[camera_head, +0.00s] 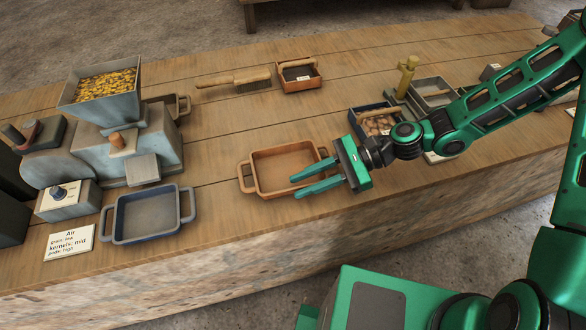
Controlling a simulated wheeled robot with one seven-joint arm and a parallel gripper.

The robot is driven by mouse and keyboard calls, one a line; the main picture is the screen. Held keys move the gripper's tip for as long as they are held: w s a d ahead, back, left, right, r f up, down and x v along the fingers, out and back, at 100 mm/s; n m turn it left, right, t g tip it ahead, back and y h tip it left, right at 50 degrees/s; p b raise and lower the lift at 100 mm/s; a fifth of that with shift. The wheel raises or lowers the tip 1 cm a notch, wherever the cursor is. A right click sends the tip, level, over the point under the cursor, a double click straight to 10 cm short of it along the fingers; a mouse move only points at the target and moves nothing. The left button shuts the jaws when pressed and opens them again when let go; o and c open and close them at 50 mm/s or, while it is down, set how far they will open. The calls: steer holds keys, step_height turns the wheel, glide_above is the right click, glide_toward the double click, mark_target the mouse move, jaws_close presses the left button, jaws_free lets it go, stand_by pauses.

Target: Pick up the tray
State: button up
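An empty orange-brown tray (272,166) with a loop handle at its left end lies on the wooden bench near the middle. My gripper (296,186) is open and empty, its two green fingers pointing left over or in front of the tray's right part. An empty blue-grey tray (148,213) with two side handles sits at the bench's front left, apart from my gripper. The task line does not say which tray is meant.
A grey machine (140,140) with a hopper of yellow kernels (105,86) stands left. A card (69,243) lies at the front edge. Behind are a brush (235,80) and a small reddish tray (299,76). A dark tray of brown pieces (378,125) sits right.

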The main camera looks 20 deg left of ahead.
steer(key=shift+x, duration=1.2)
jaws_close()
steer(key=shift+r, duration=0.45)
step_height(320, 180, up, 4)
steer(key=shift+f, duration=0.2)
steer(key=s+a+r, duration=0.6)
steer(key=s+a, duration=0.2)
steer(key=shift+r, duration=0.25)
